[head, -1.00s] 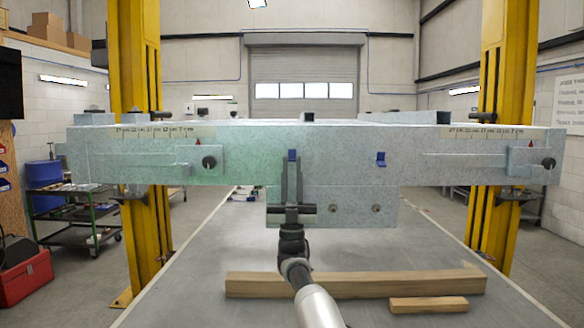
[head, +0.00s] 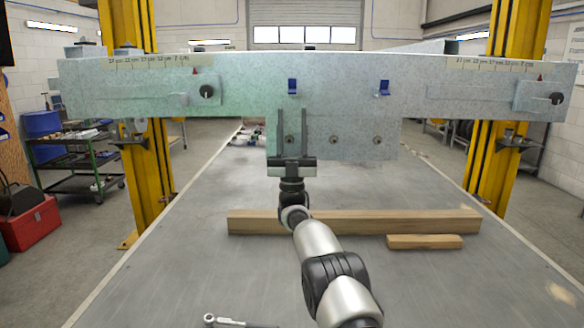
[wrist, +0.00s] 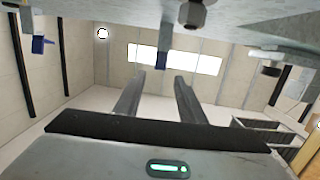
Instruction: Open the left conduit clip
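The left conduit clip (head: 292,86) is a small blue piece on the front face of the grey speckled metal beam (head: 340,75). A similar blue right clip (head: 384,88) sits on the same face. My gripper (head: 291,113) is open and empty, fingers pointing up in the head view. Its tips are just below the left clip, with a gap. In the wrist view the left clip (wrist: 162,60) shows between and beyond the fingertips (wrist: 159,76), and the other clip (wrist: 40,45) is at the left. I cannot tell how far open either clip is.
Bolts (head: 335,140) stud the plate below the clips. Round black knobs (head: 206,92) sit near the beam's ends. Yellow posts (head: 140,150) flank the table.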

